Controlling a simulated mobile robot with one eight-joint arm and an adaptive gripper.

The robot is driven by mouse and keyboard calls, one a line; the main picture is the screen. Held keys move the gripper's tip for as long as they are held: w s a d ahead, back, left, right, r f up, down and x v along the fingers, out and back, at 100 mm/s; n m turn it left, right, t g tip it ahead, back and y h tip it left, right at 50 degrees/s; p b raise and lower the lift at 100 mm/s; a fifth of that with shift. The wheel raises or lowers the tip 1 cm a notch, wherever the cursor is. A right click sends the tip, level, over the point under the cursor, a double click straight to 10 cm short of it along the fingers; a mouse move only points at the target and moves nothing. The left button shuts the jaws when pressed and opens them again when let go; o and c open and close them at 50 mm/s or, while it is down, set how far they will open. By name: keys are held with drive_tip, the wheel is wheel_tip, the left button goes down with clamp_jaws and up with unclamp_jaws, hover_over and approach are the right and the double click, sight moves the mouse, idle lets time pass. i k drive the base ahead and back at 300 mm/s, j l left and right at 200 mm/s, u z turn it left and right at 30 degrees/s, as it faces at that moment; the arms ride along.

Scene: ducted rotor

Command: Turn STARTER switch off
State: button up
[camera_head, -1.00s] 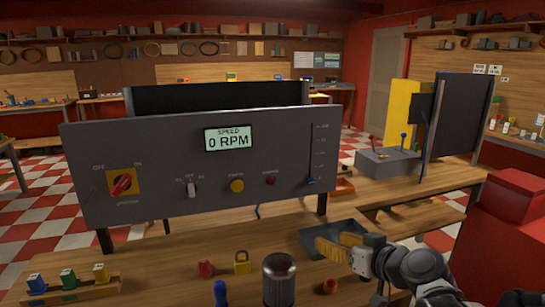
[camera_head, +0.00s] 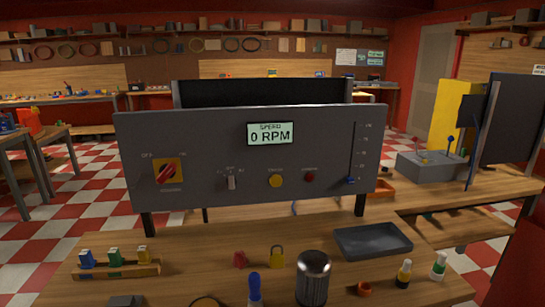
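A grey control panel (camera_head: 210,142) stands upright on the wooden bench, with a display (camera_head: 269,134) reading 0 RPM. At its left is a red rotary switch (camera_head: 167,171) on a yellow plate, between OFF at upper left and a label at upper right. Its handle slants from lower left to upper right. The lettering below it is too small to read, so I cannot tell whether it says STARTER. To its right are a small white toggle (camera_head: 231,182), a yellow button (camera_head: 276,181), a red button (camera_head: 309,177) and a blue-knobbed slider (camera_head: 350,180). My gripper is out of view.
On the bench before the panel are a rack (camera_head: 117,271) with coloured pieces, a yellow padlock (camera_head: 277,257), a dark metal cylinder (camera_head: 313,278), an empty grey tray (camera_head: 373,240) and small bottles (camera_head: 404,272). A grey lever box (camera_head: 429,167) stands at right. Space directly before the panel is clear.

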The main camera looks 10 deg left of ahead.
sight(167, 170)
drive_tip(key=u, duration=1.4)
